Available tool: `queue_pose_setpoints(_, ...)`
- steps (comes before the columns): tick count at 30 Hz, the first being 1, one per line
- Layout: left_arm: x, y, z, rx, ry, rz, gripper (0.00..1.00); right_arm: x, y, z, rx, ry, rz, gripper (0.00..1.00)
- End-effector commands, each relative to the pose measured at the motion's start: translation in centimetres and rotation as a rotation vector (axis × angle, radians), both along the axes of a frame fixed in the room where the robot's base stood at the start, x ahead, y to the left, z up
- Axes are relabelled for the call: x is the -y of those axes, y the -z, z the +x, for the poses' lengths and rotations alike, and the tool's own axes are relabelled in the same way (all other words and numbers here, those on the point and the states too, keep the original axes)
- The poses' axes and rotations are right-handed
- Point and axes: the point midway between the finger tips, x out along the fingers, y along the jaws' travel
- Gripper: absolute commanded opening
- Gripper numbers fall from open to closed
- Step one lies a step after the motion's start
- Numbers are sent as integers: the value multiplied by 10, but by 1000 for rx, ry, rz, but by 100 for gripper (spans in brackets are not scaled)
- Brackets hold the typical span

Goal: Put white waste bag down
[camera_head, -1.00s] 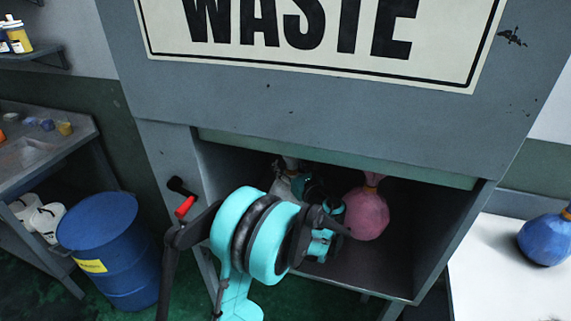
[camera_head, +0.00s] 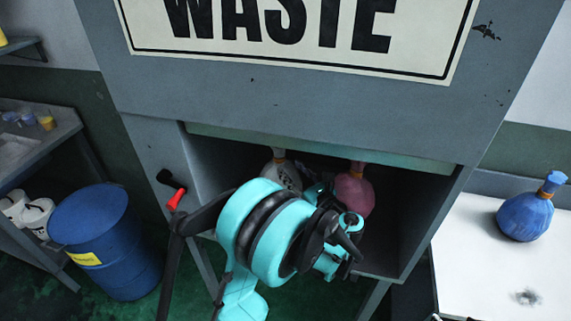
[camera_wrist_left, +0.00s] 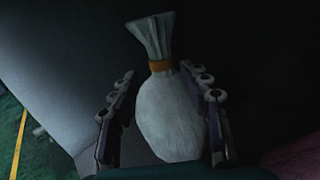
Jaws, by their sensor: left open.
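The white waste bag (camera_head: 284,172) stands upright inside the open compartment of the waste cabinet, toward its left side. It has an orange band at its neck, and my left arm partly hides it in the head view. In the left wrist view the white bag (camera_wrist_left: 168,115) sits between the two fingers of my left gripper (camera_wrist_left: 165,120). The fingers are spread, with gaps between them and the bag. In the head view the left gripper (camera_head: 340,243) is at the compartment's opening. My right gripper is not in view.
A pink bag (camera_head: 354,190) stands right of the white one in the waste cabinet (camera_head: 300,100). A blue bag (camera_head: 525,217) sits on a white table (camera_head: 480,270) at the right. A blue barrel (camera_head: 105,240) stands at the left. A red-handled lever (camera_head: 176,199) sticks out beside the opening.

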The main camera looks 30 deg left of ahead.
Motion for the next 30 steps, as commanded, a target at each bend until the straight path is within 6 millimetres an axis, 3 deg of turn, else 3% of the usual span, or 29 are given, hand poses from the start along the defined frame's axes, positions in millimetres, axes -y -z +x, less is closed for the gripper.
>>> queue_pose_setpoints(5, -3, 1, -13, 67, 2, -149, 47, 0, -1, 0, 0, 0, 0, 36)
queue_pose_setpoints(9, -9, 8, -43, 239, -33, -501, 47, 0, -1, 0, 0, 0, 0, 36)
queue_pose_setpoints(13, 1, 21, -82, 453, -132, -899, 47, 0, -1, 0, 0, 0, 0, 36)
queue_pose_setpoints(17, 26, 34, -126, 677, -303, -1281, 47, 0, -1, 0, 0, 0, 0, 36)
queue_pose_setpoints(24, 90, 48, -197, 1057, -753, -1860, 47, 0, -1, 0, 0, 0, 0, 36)
queue_pose_setpoints(30, 122, 50, -222, 1216, -1027, -2074, 47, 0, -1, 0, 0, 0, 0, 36)
